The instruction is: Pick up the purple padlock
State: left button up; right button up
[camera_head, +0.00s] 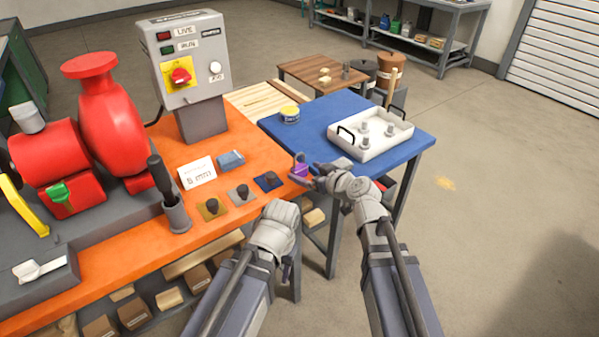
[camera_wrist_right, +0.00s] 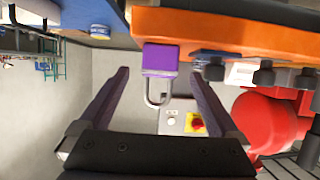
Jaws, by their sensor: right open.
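The purple padlock (camera_head: 300,169) stands near the right end of the orange bench top, its grey shackle pointing up. In the right wrist view, which is upside down, its purple body (camera_wrist_right: 160,58) and shackle show between the two fingers. My right gripper (camera_head: 311,174) is open at the padlock, with a gap on each side and no contact that I can make out. It also shows in the wrist view (camera_wrist_right: 160,76). My left gripper (camera_head: 287,266) hangs low in front of the bench; its fingers are mostly hidden behind its wrist.
Coloured plates with black knobs (camera_head: 241,194) lie left of the padlock. A grey control box (camera_head: 192,60) and a red pump (camera_head: 105,120) stand farther left. A blue table (camera_head: 290,135) with a white tray (camera_head: 372,152) is behind my right gripper. Open floor lies to the right.

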aim_at(293, 166)
jog(key=shift+b+x, duration=1.4)
jog(key=shift+x, duration=2.55)
jog(key=shift+r, duration=0.1)
grip_shut()
notch_tip(293, 166, up, 10)
jog(key=p, duration=1)
